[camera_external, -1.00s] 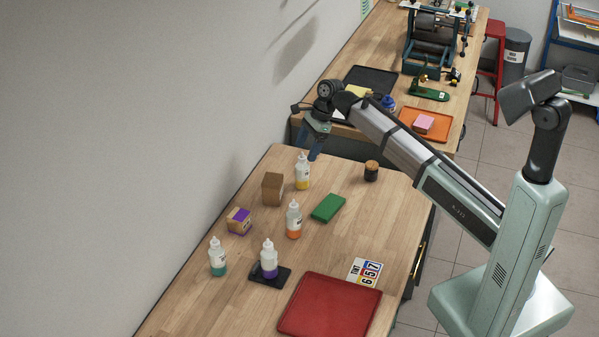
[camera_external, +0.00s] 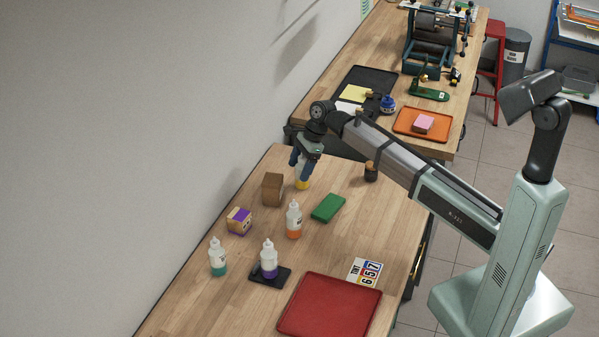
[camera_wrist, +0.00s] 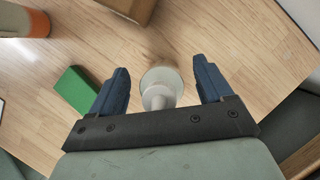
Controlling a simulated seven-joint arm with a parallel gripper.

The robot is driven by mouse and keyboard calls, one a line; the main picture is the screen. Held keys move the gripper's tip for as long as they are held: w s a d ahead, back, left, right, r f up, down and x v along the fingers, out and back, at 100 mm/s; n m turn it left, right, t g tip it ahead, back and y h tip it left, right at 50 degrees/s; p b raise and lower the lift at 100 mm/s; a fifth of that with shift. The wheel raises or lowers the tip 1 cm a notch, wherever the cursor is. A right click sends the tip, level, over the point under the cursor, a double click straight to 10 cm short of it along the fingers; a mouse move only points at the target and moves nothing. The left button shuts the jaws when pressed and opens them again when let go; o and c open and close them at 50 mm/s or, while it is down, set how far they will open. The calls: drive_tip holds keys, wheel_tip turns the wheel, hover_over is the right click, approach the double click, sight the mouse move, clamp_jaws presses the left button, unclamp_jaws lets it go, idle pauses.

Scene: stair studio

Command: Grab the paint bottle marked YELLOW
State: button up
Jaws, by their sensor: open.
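The yellow paint bottle (camera_external: 303,184) stands upright on the near table, its upper part hidden behind my gripper in the external view. In the wrist view the white bottle (camera_wrist: 160,88) is seen from above, its nozzle pointing toward the gripper's body. My gripper (camera_external: 304,167) points down over the bottle. Its two blue fingers (camera_wrist: 161,72) are open, one on each side of the bottle, with gaps visible on both sides. I cannot tell how far down the bottle the fingertips reach. No label can be read on it.
Nearby are a brown box (camera_external: 272,189), an orange paint bottle (camera_external: 293,220) and a green block (camera_external: 328,208). A dark jar (camera_external: 371,172) stands to the right. Teal (camera_external: 217,258) and purple (camera_external: 268,260) bottles, a purple-marked box (camera_external: 239,221) and a red tray (camera_external: 330,306) are nearer the camera.

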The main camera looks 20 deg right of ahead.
drive_tip(key=shift+c, duration=0.3)
drive_tip(key=c, duration=1.1)
drive_tip(key=shift+r, duration=0.1)
